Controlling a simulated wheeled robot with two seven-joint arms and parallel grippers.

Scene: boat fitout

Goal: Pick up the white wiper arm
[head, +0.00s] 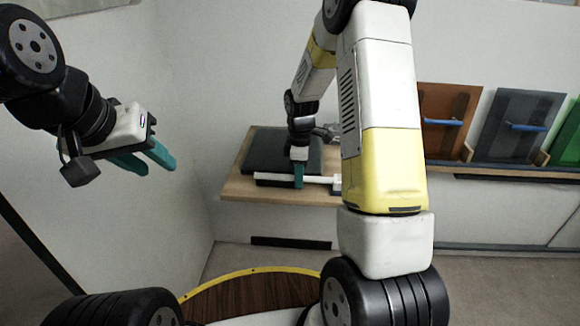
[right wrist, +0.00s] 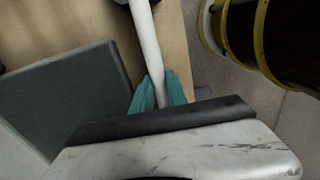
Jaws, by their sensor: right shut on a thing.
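The white wiper arm (head: 270,175) is a thin pale rod lying along the front of a wooden bench, in front of a dark flat pad. My right gripper (head: 298,183) points down at the bench, and its teal fingers are shut around the rod. In the right wrist view the rod (right wrist: 147,45) runs up from between the two teal fingers (right wrist: 159,90). I cannot tell whether it is clear of the bench. My left gripper (head: 158,170) hangs at the left, far from the rod, with its teal fingers apart and nothing between them.
The wooden bench (head: 235,188) carries the dark pad (head: 262,148), also in the right wrist view (right wrist: 65,105). To the right, brown (head: 440,105), grey (head: 510,112) and green (head: 572,140) panels stand on a ledge. A pale wall is behind my left gripper.

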